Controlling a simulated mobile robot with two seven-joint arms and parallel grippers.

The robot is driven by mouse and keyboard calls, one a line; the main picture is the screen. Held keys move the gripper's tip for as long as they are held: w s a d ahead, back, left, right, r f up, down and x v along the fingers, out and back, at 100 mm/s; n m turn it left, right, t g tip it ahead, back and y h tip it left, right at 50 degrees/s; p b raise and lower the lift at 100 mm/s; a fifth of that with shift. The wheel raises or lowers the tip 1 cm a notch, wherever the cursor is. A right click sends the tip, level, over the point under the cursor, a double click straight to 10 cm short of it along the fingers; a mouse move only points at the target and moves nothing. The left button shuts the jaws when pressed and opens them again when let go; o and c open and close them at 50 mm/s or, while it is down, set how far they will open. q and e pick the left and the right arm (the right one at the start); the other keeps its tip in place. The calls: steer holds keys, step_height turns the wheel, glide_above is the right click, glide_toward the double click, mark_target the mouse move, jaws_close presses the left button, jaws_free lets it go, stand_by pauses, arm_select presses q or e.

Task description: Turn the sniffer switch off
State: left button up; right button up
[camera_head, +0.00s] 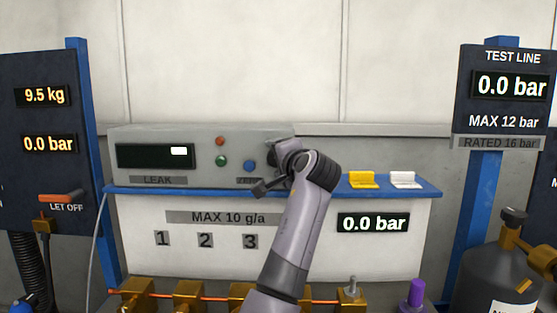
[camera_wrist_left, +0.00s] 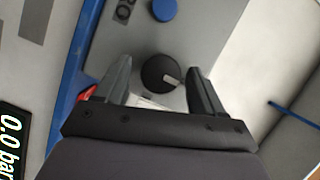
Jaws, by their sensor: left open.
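The sniffer is a grey box (camera_head: 205,140) with a dark display marked LEAK, on a blue-edged shelf in the head view. In the left wrist view, a round black knob (camera_wrist_left: 157,72) with a pale pointer mark sits on its grey face; the pointer aims toward the right finger. I take this knob for the sniffer switch. My left gripper (camera_wrist_left: 158,64) is open, with one finger on each side of the knob; I cannot tell whether they touch it. In the head view my left gripper (camera_head: 270,179) and wrist cover the knob. My right gripper is not in view.
A blue button (camera_head: 249,166) is close beside the gripper, also visible in the left wrist view (camera_wrist_left: 164,10). Red and green buttons sit further left. Yellow (camera_head: 362,180) and white (camera_head: 402,179) switches are right of my arm. Brass fittings (camera_head: 188,295) line the front.

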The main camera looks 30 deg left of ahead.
arm_select(q)
steer(key=b+v, duration=0.1)
steer(key=v, duration=0.6)
steer(key=shift+b, duration=0.3)
steer(key=shift+d, duration=0.1)
